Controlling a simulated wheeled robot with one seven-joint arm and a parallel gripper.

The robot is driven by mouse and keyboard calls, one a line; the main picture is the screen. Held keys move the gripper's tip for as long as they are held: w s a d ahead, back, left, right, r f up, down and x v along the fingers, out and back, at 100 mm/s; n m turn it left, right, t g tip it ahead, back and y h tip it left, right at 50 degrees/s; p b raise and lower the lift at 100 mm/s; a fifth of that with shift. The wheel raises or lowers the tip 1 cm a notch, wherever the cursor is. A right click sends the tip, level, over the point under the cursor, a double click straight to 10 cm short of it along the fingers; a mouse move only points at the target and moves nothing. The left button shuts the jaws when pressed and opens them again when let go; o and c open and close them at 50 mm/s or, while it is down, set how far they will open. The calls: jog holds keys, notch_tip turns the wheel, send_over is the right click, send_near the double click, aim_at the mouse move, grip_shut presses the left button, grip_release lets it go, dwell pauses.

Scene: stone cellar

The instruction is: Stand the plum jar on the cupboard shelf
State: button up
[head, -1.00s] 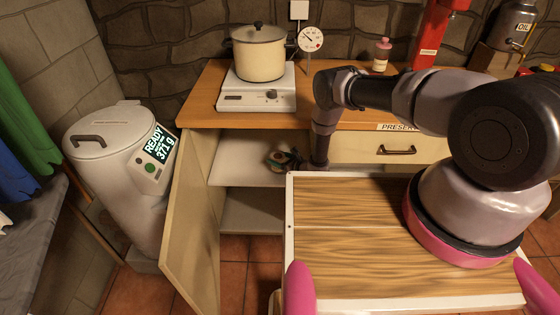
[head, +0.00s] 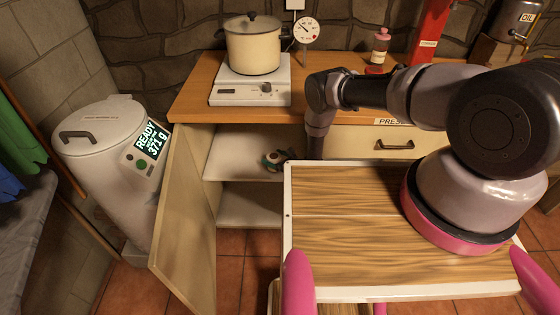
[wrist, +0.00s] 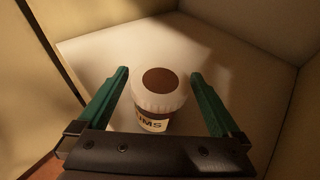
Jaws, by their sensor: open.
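The plum jar (wrist: 158,100) stands upright on the pale upper shelf (wrist: 110,45) inside the cupboard. It has a white cap with a brown top and a label of which "UMS" shows. My gripper (wrist: 160,78) is open, with one green finger on each side of the jar and a visible gap to each. In the head view my gripper (head: 279,161) reaches into the open cupboard over the upper shelf (head: 228,158). The jar is small and partly hidden there.
The cupboard door (head: 182,215) stands open on the left. A lower shelf (head: 245,205) is empty where seen. A grey canister (head: 105,160) reading "READY 371 g" stands at left.

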jog(key=v, duration=1.2)
jog(key=shift+d, duration=0.1)
